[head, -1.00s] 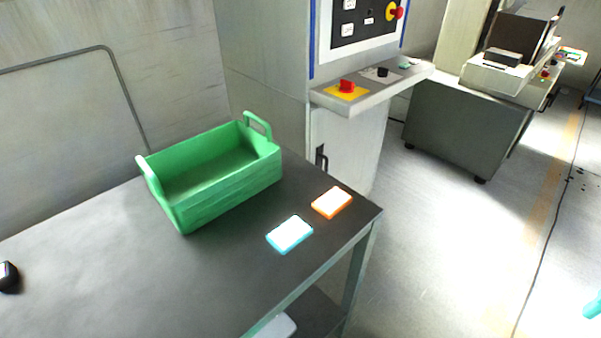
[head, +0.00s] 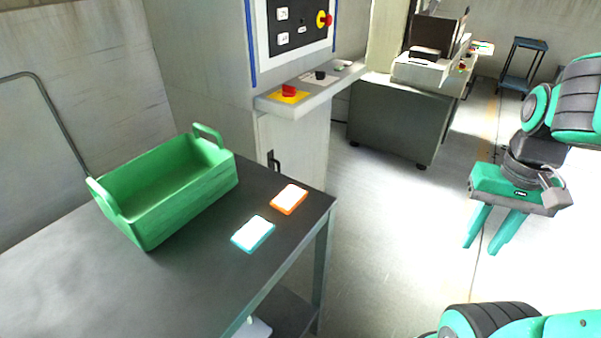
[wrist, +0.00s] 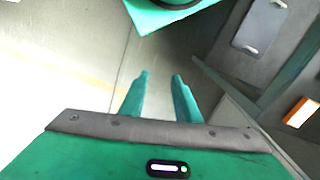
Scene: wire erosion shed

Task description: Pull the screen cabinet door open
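The screen cabinet (head: 200,60) stands behind the bench, with a dark control panel on its upper front. Its pale lower door (head: 305,150) sits below the ledge and looks shut. A black upright handle (head: 273,161) is on the door's left side, just above the bench edge; the bench hides the door's lower part. My gripper (head: 487,240) is at the right of the head view, well away from the door, pointing down over open floor. Its two teal fingers are apart with nothing between them, as the wrist view also shows (wrist: 160,85). The handle is not visible in the wrist view.
The dark bench (head: 200,285) stands in front of the cabinet, holding a green crate (head: 190,205), a blue-edged card (head: 253,234) and an orange-edged card (head: 289,199). A control ledge (head: 310,92) juts out above the door. Floor right of the bench is clear.

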